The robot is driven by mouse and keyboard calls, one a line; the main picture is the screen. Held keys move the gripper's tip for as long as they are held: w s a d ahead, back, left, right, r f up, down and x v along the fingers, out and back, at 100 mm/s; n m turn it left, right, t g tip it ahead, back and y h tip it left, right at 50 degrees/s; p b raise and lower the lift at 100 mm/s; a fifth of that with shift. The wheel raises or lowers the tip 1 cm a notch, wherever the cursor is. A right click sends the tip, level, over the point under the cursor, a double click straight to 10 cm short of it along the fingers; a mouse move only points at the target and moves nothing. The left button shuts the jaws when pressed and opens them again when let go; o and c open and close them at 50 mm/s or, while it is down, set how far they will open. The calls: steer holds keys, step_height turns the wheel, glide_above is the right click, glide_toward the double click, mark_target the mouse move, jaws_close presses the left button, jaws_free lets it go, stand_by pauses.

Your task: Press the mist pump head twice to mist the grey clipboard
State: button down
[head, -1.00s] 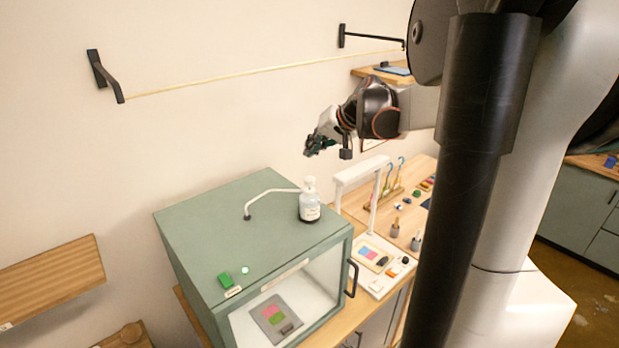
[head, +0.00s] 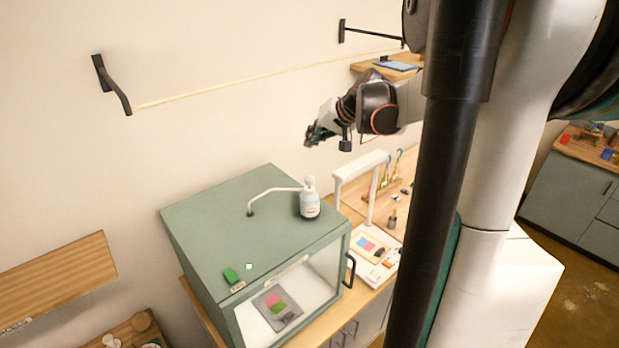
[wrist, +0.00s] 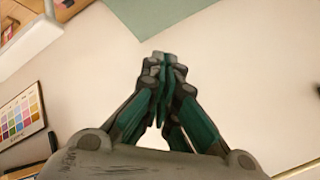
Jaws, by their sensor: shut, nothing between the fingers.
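The mist bottle (head: 310,206) stands on top of the green cabinet, near its back right corner. Its white pump head (head: 309,183) is on top, and a pale tube runs left from it into the cabinet roof. The grey clipboard (head: 290,316) lies inside the cabinet behind the clear front, with a pink and a green patch on it. My gripper (head: 310,137) is in the air above and behind the bottle, apart from it. In the wrist view my gripper (wrist: 162,62) has its fingertips together with nothing between them. The bottle is not recognisable there.
The green cabinet (head: 215,215) has a dark handle (head: 350,270) at its right front. A white lamp stand (head: 360,167) rises right of the bottle. A yellow line (head: 250,82) hangs along the wall above.

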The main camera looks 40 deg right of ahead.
mark_target(312, 177)
steer(key=shift+f+b, duration=2.85)
steer(key=shift+f, duration=1.45)
steer(key=shift+f, duration=0.15)
steer(key=shift+f+b, duration=0.25)
steer(key=shift+b, duration=0.15)
steer(key=shift+f+b, duration=0.75)
steer(key=shift+f, duration=0.1)
steer(key=shift+r, duration=0.1)
steer(key=shift+r+p, duration=0.8)
steer(key=shift+r, duration=0.4)
steer(key=shift+r+p, duration=1.45)
steer(key=shift+r, duration=1)
